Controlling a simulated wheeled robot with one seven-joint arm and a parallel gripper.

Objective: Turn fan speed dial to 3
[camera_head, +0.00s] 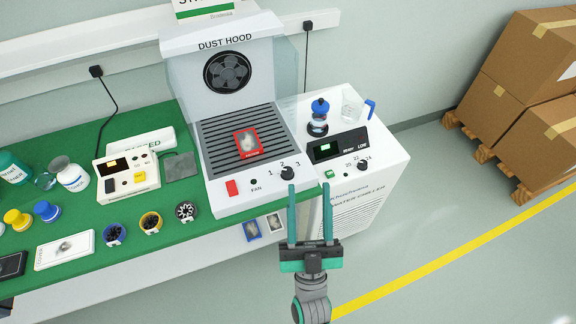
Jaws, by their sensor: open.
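The dust hood (220,125) stands on the green bench. Its fan speed dial (287,173) is a small black knob on the white front panel, with the marks 1, 2 and 3 around its upper side. The dial is too small to tell for sure which mark it points at. My gripper (306,187) is open, with two teal fingers pointing up the picture. Its fingertips show just right of and slightly below the dial. The gap between the fingers is empty, and I cannot tell how high they are above the panel.
A red switch (232,188) is left of the dial. A red-framed item (248,143) lies on the hood's grille. The water chiller (355,150), with its own black knob (337,164), stands close on the right. Cardboard boxes (510,75) are at the far right; floor is free before them.

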